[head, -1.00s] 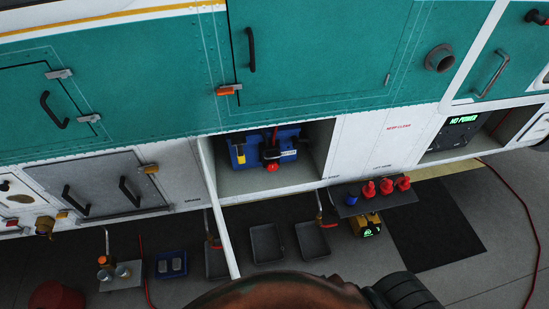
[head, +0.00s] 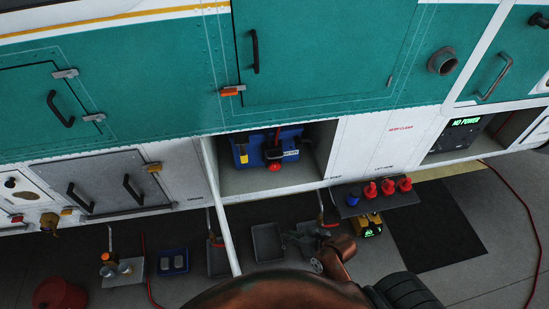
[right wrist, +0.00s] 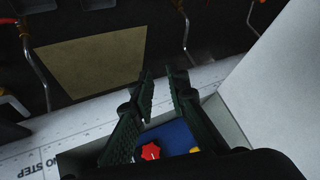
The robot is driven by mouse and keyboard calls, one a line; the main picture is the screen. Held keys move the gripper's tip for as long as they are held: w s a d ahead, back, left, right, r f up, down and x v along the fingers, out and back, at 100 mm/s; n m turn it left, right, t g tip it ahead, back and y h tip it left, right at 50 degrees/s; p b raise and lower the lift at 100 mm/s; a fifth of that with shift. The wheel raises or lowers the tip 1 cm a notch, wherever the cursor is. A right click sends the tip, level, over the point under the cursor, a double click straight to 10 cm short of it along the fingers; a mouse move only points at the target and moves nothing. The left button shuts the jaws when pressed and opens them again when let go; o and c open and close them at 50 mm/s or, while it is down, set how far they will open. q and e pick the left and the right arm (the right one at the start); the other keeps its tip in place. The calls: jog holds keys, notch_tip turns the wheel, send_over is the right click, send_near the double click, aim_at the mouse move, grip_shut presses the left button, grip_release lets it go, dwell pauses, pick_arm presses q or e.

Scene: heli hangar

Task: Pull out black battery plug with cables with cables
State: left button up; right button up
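The blue battery (head: 242,151) sits inside the open bay in the vehicle's side. My right gripper (head: 298,240) is below and in front of the bay, over the floor trays, apart from the battery. In the right wrist view its two dark fingers (right wrist: 163,77) stand apart with nothing between them. The blue battery (right wrist: 172,134) and red knob (right wrist: 151,152) show partly behind them; the plug is not clear. My left gripper is out of view.
The open bay door (head: 221,205) hangs out at the left of the bay. A shelf (head: 377,202) with red and blue items juts out at the right. Trays (head: 267,243) lie on the floor below. A panel at the right (head: 465,122) reads NO POWER.

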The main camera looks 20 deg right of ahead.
aim_at(275, 157)
jog(key=w+a+r+m+t+y, duration=0.4)
jog(key=w+a+r+t, duration=0.3)
jog(key=w+r, duration=0.5)
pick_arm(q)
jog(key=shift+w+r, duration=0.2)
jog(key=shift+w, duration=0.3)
pick_arm(e)
jog(key=w+d+m+t+h, duration=0.1)
jog(key=w+d+m+h, duration=0.3)
jog(key=w+m, duration=0.1)
jog(key=w+d+m+t+h, duration=0.2)
jog(key=w+d+m+h, duration=0.2)
jog(key=w+d+m, duration=0.1)
jog(key=w+d+m+t+h, duration=0.1)
jog(key=w+d+m+h, duration=0.3)
jog(key=w+m, duration=0.2)
jog(key=shift+d+r+m, duration=0.25)
jog(key=shift+r+m, duration=0.15)
jog(key=shift+m, duration=0.4)
jog(key=shift+h, duration=0.4)
jog(key=shift+c, duration=0.3)
grip_shut()
jog(key=shift+s, duration=0.1)
